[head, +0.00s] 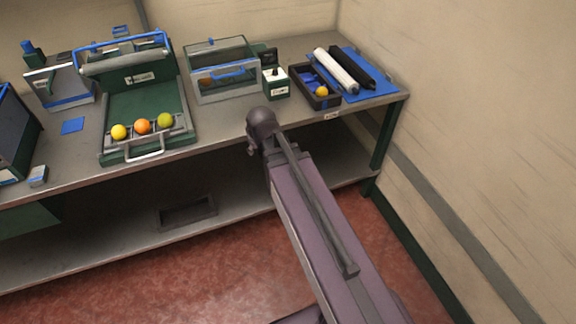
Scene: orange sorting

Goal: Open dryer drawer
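No label is readable enough to tell which unit is the dryer. A clear-walled box (223,95) with a blue handle (238,75) stands on the bench, with an orange-brown round thing dimly visible inside; its front looks closed. A green unit (145,100) to its left has a blue top bar and a front tray with a pale handle (147,149). Several round fruits, yellow, orange and green, sit in that tray. My arm reaches up from the lower right to the bench's front edge. A small dark part at its end, perhaps my gripper (252,150), is mostly hidden; its fingers cannot be made out.
A small green-and-white box (276,84) and a dark tray (303,79) with a yellow-orange fruit stand right of the clear box. A blue mat (382,87) holds white and black rolls. The lower shelf (110,245) is mostly bare. A wall closes the right side.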

